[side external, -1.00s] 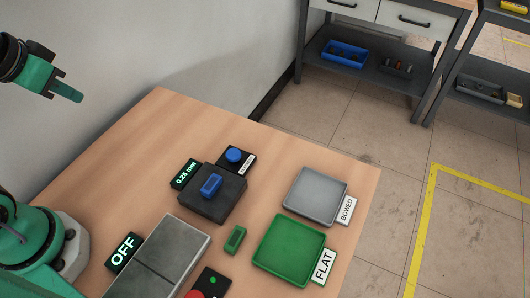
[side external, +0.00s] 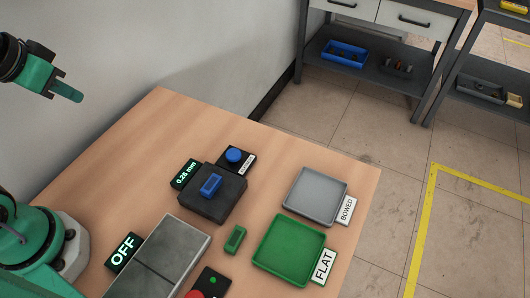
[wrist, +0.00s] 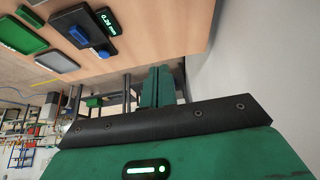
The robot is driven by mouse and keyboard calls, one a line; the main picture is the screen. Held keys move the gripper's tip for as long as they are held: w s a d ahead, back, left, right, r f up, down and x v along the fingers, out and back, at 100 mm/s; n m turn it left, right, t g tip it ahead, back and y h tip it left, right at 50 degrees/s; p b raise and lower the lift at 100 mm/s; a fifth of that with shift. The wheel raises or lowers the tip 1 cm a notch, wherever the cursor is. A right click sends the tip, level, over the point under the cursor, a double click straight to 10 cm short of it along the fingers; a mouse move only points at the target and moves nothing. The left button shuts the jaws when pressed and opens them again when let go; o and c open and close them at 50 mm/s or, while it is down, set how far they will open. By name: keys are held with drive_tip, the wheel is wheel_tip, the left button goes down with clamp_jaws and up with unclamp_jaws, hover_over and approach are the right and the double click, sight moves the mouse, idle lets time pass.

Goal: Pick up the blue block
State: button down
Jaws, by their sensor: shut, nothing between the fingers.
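The blue block (side external: 211,185) lies on a dark square plate (side external: 228,207) on the wooden table in the side view. It also shows in the wrist view (wrist: 78,34), on the dark plate. My gripper (side external: 72,94) is at the upper left of the side view, high above the table and well apart from the block. Its green fingers (wrist: 158,86) are together in the wrist view, with nothing between them.
A display reading 0.26 mm (side external: 185,174) and a blue button (side external: 234,155) adjoin the plate. A green block (side external: 235,239) lies nearby. A grey tray (side external: 315,196) marked BOWED and a green tray (side external: 288,250) marked FLAT stand right. A grey slab (side external: 160,262) lies in front, beside an OFF display (side external: 123,253).

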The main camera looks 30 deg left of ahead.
idle(0.3)
drive_tip(key=c, duration=1.2)
unclamp_jaws()
drive_tip(key=shift+o, duration=0.2)
drive_tip(key=w+d+f+g, duration=0.1)
drive_tip(key=w+d+f, duration=0.1)
drive_tip(key=d+f, duration=0.2)
drive_tip(key=w+d+f+g, duration=0.2)
drive_tip(key=d+f, duration=0.2)
drive_tip(key=d, duration=0.6)
drive_tip(key=w+d+f+g, duration=0.2)
drive_tip(key=w+d+f, duration=0.1)
drive_tip(key=d+f, duration=0.2)
drive_tip(key=shift+d, duration=1.35)
drive_tip(key=shift+s+d+f+g, duration=0.1)
drive_tip(key=shift+d+f+g, duration=0.15)
drive_tip(key=shift+f+g, duration=0.05)
drive_tip(key=shift+f, duration=0.1)
